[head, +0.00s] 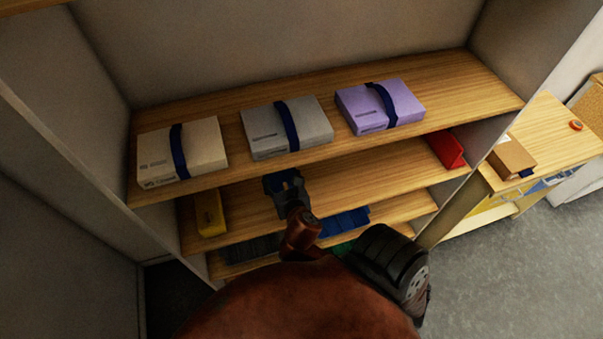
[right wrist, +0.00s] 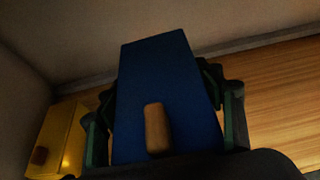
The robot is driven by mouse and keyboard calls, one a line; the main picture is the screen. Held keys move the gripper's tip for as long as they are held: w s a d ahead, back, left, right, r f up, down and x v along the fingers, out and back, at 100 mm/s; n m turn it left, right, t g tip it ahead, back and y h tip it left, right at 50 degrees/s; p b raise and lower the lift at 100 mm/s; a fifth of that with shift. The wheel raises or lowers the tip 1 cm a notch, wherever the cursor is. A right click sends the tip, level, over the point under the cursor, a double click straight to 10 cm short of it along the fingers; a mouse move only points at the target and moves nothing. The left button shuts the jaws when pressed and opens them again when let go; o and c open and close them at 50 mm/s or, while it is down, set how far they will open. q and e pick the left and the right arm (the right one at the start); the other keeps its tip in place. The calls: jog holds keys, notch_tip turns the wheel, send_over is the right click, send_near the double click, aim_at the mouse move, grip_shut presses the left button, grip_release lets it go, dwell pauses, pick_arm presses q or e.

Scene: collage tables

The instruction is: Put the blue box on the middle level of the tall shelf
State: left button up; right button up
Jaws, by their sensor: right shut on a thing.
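In the right wrist view, the blue box (right wrist: 160,75) has a brown knob-like handle and lies between the two fingers of my right gripper (right wrist: 158,95), which is shut on it. In the head view my right gripper (head: 287,192) reaches in over the middle level of the tall shelf (head: 355,180), under the top board. The box is mostly hidden or too dark to tell from the gripper there. I cannot tell whether it touches the board. My left gripper is not in view.
A yellow box (head: 209,213) stands left on the middle level, a red box (head: 447,149) at its right end. White (head: 205,143), grey (head: 308,130) and purple (head: 370,107) boxes lie on the top board. Blue things (head: 346,221) lie below. A wooden cabinet (head: 555,135) stands right.

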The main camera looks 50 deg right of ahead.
jog(key=shift+f, duration=0.1)
jog(key=shift+w+a+f, duration=0.3)
jog(key=shift+w+a, duration=0.2)
jog(key=shift+w+a+f, duration=0.3)
jog(key=shift+w+a, duration=0.15)
jog(key=w+a+f, duration=0.2)
jog(key=w+a+f+b, duration=0.1)
jog(key=w+a+f, duration=0.1)
jog(key=w+f, duration=0.1)
jog(key=w+a+f, duration=0.2)
jog(key=w, duration=0.1)
jog(key=shift+a+f+b, duration=0.35)
jog(key=shift+f+b, duration=0.05)
jog(key=shift+a+f, duration=0.1)
jog(key=shift+f, duration=0.1)
notch_tip(320, 180, down, 3)
jog(key=shift+w+f+b, duration=0.1)
jog(key=shift+f+b, duration=0.05)
jog(key=shift+b, duration=0.25)
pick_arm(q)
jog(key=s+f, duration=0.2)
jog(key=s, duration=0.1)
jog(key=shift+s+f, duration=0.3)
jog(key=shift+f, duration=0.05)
pick_arm(e)
jog(key=o, duration=1.2)
jog(key=shift+f, duration=0.1)
